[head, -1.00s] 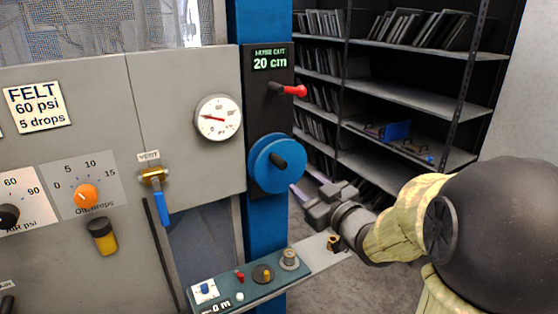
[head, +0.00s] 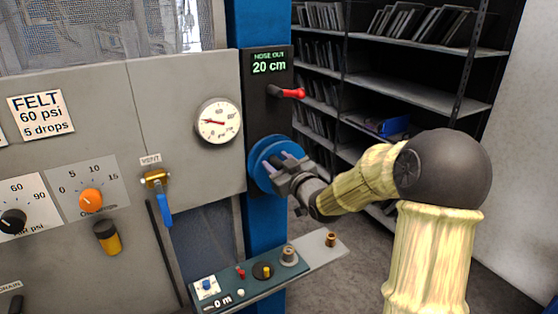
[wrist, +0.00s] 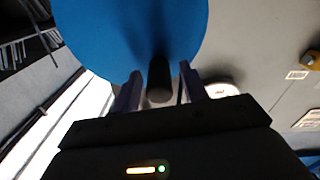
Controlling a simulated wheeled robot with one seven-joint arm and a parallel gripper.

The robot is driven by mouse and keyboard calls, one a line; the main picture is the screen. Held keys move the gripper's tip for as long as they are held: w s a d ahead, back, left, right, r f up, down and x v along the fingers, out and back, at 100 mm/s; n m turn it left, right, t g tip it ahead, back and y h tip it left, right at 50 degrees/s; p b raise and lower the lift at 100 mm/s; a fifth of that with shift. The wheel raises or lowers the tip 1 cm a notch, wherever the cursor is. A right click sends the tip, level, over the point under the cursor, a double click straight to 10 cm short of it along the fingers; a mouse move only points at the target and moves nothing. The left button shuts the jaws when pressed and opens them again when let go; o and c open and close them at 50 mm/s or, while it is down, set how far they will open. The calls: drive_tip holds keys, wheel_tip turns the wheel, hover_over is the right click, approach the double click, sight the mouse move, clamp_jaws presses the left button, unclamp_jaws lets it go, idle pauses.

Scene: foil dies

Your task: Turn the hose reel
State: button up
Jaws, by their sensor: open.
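The hose reel (head: 258,166) is a blue disc on a black panel fixed to a blue post. A display (head: 269,63) above it reads "HOSE OUT 20 cm". My gripper (head: 275,160) is in front of the reel and hides part of its face. In the wrist view the blue reel (wrist: 100,30) fills the top. Its dark crank knob (wrist: 159,78) stands between my two open fingers (wrist: 158,88). I cannot tell whether either finger touches the knob.
A red-handled lever (head: 290,93) sits above the reel. To the left are a gauge (head: 218,121) and a blue-handled vent valve (head: 163,208). A teal shelf with small parts (head: 240,284) juts out below. Shelving (head: 430,95) stands behind on the right.

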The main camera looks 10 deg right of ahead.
drive_tip(key=shift+c, duration=0.4)
clamp_jaws()
